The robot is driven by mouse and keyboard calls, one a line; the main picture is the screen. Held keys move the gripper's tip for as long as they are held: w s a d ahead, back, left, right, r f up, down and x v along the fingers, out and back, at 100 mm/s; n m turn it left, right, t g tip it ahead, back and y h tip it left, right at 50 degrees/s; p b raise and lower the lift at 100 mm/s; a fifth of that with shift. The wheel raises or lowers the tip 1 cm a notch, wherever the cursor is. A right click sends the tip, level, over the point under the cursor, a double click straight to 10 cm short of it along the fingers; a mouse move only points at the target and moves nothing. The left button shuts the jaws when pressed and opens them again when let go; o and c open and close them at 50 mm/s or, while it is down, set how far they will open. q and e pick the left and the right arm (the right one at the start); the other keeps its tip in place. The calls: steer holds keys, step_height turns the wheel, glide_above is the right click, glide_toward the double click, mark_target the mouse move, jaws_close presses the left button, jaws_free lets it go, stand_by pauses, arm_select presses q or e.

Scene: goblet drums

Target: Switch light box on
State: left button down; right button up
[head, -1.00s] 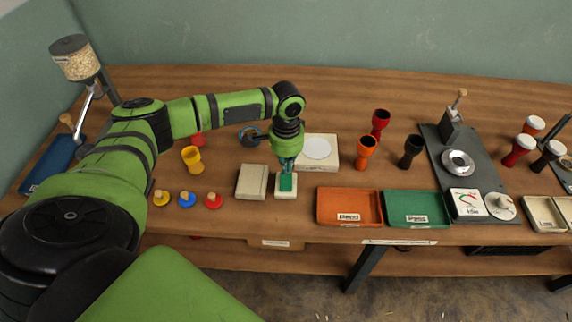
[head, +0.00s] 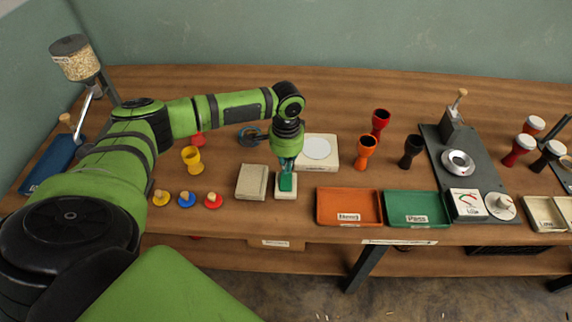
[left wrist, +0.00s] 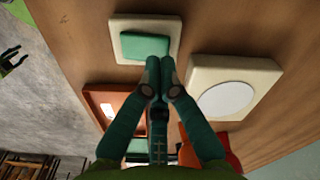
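The light box (head: 331,161) is a cream box with a round white disc (head: 317,148) on top; I cannot tell whether the disc is lit. A cream switch base with a green button (head: 286,182) stands in front of it, and the button also shows in the left wrist view (left wrist: 144,46). My left gripper (head: 286,167) points down at the button's back part. Its fingertips (left wrist: 158,66) are together with nothing between them, at the button's edge; whether they touch it is unclear. My right gripper (left wrist: 13,60) shows small at the left wrist view's edge, fingers apart.
A closed cream box (head: 252,182) stands left of the switch. An orange tray (head: 349,222) and a green tray (head: 417,222) lie to the right. Red, orange and black goblets stand behind the trays. Small coloured knobbed pieces lie at the left front.

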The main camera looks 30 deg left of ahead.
mark_target(286, 176)
arm_select(q)
steer(key=shift+f+b, duration=0.45)
steer(key=shift+f, duration=0.85)
stand_by(0.6)
step_height(286, 176, up, 7)
steer(key=p, duration=0.8)
stand_by(0.3)
stand_by(0.3)
